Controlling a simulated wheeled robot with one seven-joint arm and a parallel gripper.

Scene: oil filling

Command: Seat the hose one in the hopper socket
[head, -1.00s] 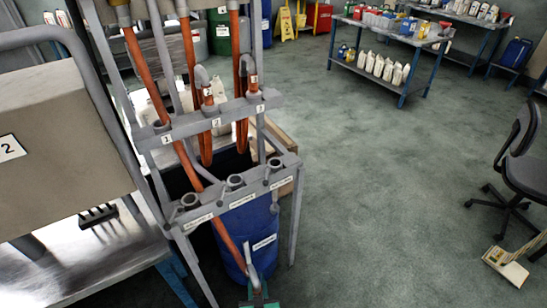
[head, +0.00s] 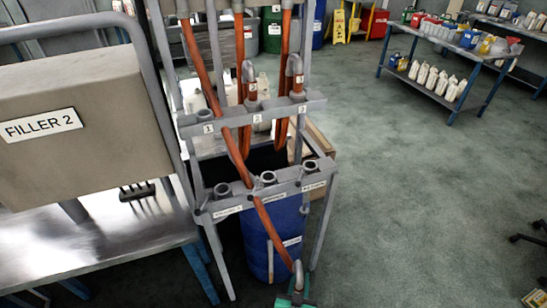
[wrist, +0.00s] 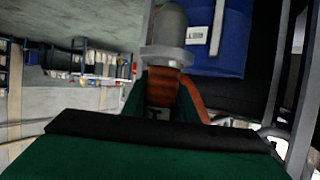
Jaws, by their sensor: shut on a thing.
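Hose one, an orange hose (head: 204,70), runs from the top of the rack down past the slot marked 1 and in front of the lower bar. Its grey end fitting (head: 297,275) is at the bottom of the head view, below and apart from the sockets. My green gripper (head: 294,299) is shut on this hose end; the wrist view shows the grey fitting (wrist: 168,35) beyond the jaws. The lower bar carries a left socket (head: 222,189), a middle socket (head: 267,178) and a right socket (head: 310,167), all looking empty. Their labels are too small to read surely.
Hoses two (head: 250,90) and three (head: 294,75) hang in the upper bar (head: 255,117). A blue drum (head: 270,245) stands under the rack. A metal table (head: 100,245) with the FILLER 2 box (head: 80,115) is at left.

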